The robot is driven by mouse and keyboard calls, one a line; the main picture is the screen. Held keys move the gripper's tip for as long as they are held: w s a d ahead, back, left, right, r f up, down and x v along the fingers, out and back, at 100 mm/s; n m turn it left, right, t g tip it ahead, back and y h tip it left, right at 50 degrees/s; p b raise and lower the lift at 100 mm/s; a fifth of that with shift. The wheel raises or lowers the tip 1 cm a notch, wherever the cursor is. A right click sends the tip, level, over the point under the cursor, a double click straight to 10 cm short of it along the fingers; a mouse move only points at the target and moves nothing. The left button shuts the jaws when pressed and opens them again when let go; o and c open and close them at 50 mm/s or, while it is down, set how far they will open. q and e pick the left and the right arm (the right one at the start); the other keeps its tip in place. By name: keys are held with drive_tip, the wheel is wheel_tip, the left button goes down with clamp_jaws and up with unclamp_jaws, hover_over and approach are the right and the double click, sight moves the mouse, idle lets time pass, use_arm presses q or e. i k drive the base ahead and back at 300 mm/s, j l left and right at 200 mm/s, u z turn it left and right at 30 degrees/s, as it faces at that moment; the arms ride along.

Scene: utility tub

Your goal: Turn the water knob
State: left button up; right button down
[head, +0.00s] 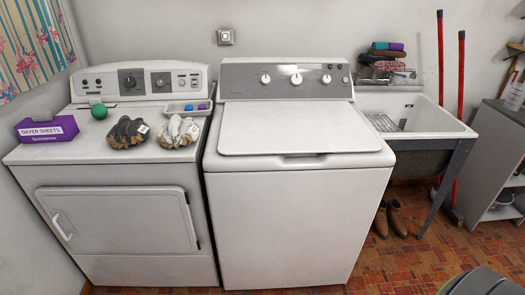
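The utility tub (455,128) is a white basin on dark legs, right of the washer. A small metal faucet (378,78) shows at its back wall, partly hidden by folded cloths (388,58) stacked at the back. The water knob is too small and too covered to make out clearly. Neither of my grippers is in the head view.
A white washer (300,215) and a dryer (130,225) stand to the left. Two red poles (461,75) lean behind the tub. Brown boots (390,218) stand on the floor beneath it. A grey cabinet (495,150) is on the right. Tiled floor is open in front.

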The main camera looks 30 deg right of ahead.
sight(325, 80)
drive_tip(key=l+z, duration=0.2)
drive_tip(key=l, duration=1)
drive_tip(key=l+z, duration=0.2)
drive_tip(key=l, duration=1)
